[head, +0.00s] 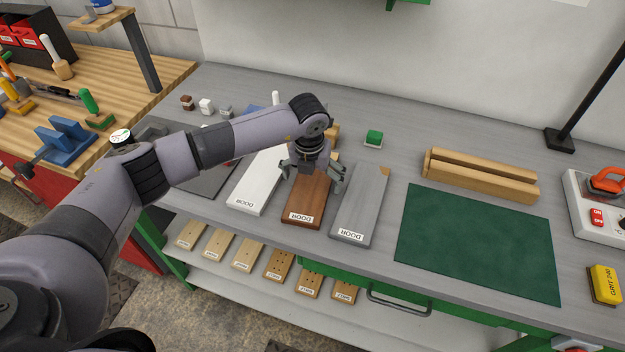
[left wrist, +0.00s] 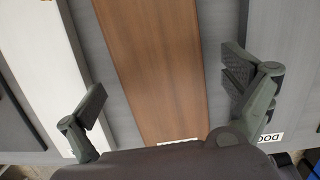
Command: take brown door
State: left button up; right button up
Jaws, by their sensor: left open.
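The brown door (head: 308,203) is a flat wooden board labelled DOOR. It lies on the grey workbench between a white door (head: 252,190) and a grey door (head: 361,208). My left gripper (head: 312,178) is above the brown door, with its open fingers spread to either side of it. In the left wrist view, the brown door (left wrist: 158,65) runs between the two open fingers, with nothing held. The far end of the brown door is hidden by my gripper in the head view. My right gripper is not in view.
A green mat (head: 478,243) lies to the right, with wooden rails (head: 480,176) behind it. Several small labelled boards (head: 278,264) lie on the lower shelf.

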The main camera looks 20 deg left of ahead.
pick_arm(q)
jog(key=shift+f, duration=0.3)
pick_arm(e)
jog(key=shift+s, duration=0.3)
pick_arm(q)
jog(key=shift+c, duration=0.3)
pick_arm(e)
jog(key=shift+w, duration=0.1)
pick_arm(q)
jog(key=c, duration=1.4)
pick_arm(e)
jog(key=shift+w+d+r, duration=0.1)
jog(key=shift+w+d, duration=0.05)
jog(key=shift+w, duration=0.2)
pick_arm(q)
jog(key=shift+w+r, duration=0.1)
jog(key=shift+r, duration=0.05)
